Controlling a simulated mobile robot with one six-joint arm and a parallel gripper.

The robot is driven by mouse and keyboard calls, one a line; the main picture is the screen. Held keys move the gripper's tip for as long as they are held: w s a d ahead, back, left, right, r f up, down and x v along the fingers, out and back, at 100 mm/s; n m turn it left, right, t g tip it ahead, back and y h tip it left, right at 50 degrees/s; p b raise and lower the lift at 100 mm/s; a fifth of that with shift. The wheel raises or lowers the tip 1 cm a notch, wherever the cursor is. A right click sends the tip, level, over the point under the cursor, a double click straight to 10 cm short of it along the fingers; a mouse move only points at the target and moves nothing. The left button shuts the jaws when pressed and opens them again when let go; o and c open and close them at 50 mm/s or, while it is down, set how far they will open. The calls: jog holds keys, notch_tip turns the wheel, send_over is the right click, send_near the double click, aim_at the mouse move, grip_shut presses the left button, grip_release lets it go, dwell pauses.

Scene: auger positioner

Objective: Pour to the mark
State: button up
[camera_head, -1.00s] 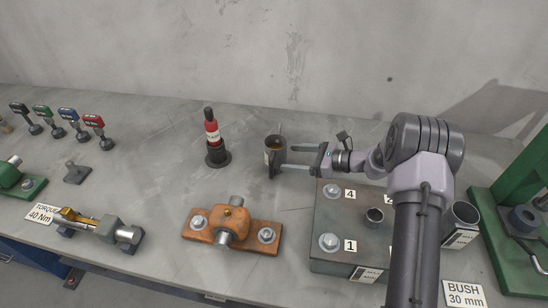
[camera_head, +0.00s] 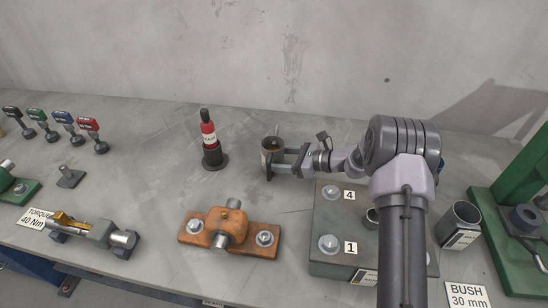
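A small dark cup (camera_head: 269,145) with a pale label stands upright on the bench, with something thin sticking up at its rim; its contents and any mark are too small to tell. My gripper (camera_head: 272,165) reaches in from the right, level, with its fingers at the cup's lower front. The fingers look spread, with the cup at or between their tips; whether they touch it cannot be told. A red and black bottle (camera_head: 209,135) stands upright in a dark round base to the left of the cup.
An orange bearing block (camera_head: 228,233) lies in front. A grey steel block (camera_head: 329,225) with numbered bolts sits below my arm. A metal cylinder (camera_head: 458,222) and green press (camera_head: 515,205) stand at right. Several coloured-handled tools (camera_head: 63,118) stand at left. Bench around the bottle is clear.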

aim_at(278, 144)
notch_tip(278, 144, up, 10)
jog(key=p, duration=0.3)
